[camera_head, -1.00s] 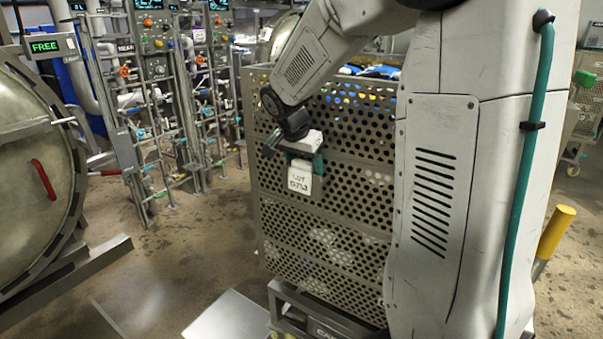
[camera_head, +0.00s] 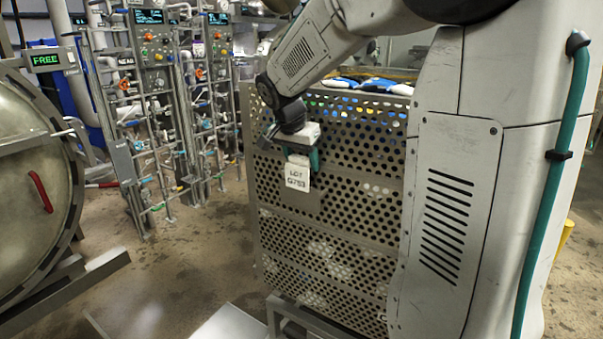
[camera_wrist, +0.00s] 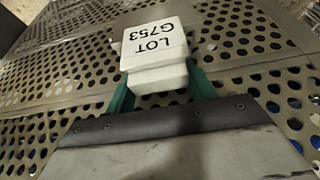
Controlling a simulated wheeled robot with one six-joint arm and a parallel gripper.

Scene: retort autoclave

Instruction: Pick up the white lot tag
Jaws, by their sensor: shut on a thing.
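The white lot tag (camera_head: 297,178) reads "LOT G753" and hangs in front of the perforated side of a metal basket (camera_head: 345,225). In the wrist view the tag (camera_wrist: 153,45) fills the upper middle, its print upside down, with a thicker white block at its near edge. My gripper (camera_head: 305,153) has teal fingers on both sides of that block, and in the wrist view the gripper (camera_wrist: 160,82) is shut on it. A grey plate (camera_head: 310,200) shows partly behind the tag. I cannot tell whether the tag touches the plate.
Blue and white packs (camera_head: 365,84) lie in the top of the basket. A round vessel door (camera_head: 35,165) with a red handle stands at the left, under a "FREE" display (camera_head: 45,59). Pipes and a control panel (camera_head: 155,45) stand behind. Bare floor (camera_head: 185,255) lies between door and basket.

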